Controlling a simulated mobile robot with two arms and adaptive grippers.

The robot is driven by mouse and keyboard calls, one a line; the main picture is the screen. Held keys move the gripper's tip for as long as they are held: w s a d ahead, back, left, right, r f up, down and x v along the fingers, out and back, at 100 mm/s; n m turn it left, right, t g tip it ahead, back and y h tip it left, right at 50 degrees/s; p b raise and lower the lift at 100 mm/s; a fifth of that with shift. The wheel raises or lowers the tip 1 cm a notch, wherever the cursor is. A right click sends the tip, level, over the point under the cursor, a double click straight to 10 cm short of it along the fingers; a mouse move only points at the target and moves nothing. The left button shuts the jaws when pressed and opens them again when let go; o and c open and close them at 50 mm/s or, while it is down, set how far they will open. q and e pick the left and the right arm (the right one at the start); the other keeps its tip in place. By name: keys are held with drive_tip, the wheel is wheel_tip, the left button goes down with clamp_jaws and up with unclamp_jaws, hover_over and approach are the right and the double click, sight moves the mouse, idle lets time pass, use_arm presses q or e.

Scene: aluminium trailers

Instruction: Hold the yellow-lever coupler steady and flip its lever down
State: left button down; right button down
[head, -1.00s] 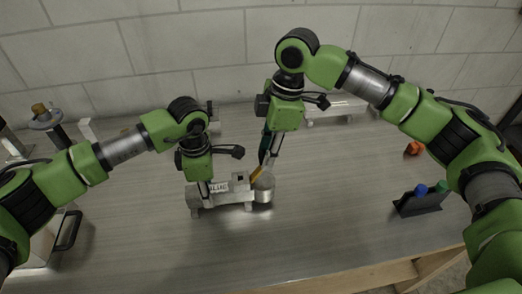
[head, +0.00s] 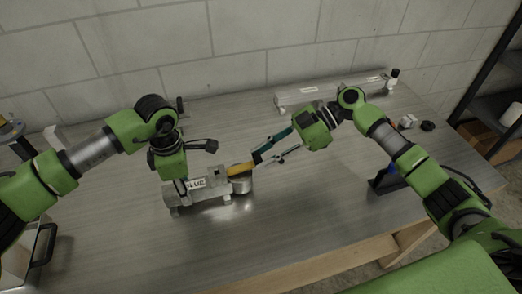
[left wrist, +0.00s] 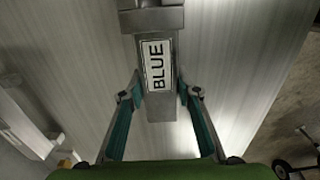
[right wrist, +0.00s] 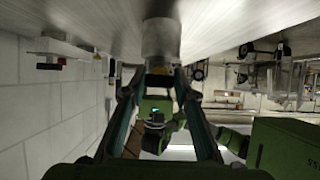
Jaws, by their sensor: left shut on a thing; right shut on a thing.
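The silver coupler (head: 207,192) with a BLUE label lies on the table. Its yellow lever (head: 240,169) leans low over the rounded end, rising slightly to the right in the head view. My left gripper (head: 183,187) points down and is shut on the coupler body; the left wrist view shows the labelled body (left wrist: 157,65) between its fingers. My right gripper (head: 263,156) reaches in from the right, nearly level, shut on the lever. In the right wrist view a bit of yellow (right wrist: 158,70) shows between its fingertips, below the rounded end (right wrist: 160,40).
A long silver beam (head: 300,98) lies at the back of the table near the wall. A dark holder (head: 380,184) with a blue item stands on the right, partly behind my right arm. The table front is clear.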

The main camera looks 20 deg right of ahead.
use_arm(q)
drive_tip(key=shift+s+d, duration=0.1)
use_arm(e)
drive_tip(key=shift+s+d+f, duration=0.1)
drive_tip(key=shift+d+f, duration=0.1)
drive_tip(key=shift+f, duration=0.8)
drive_tip(key=c, duration=1.6)
unclamp_jaws()
drive_tip(key=shift+r, duration=0.1)
drive_tip(key=v, duration=1.2)
drive_tip(key=shift+d+f, duration=0.15)
drive_tip(key=shift+f, duration=0.05)
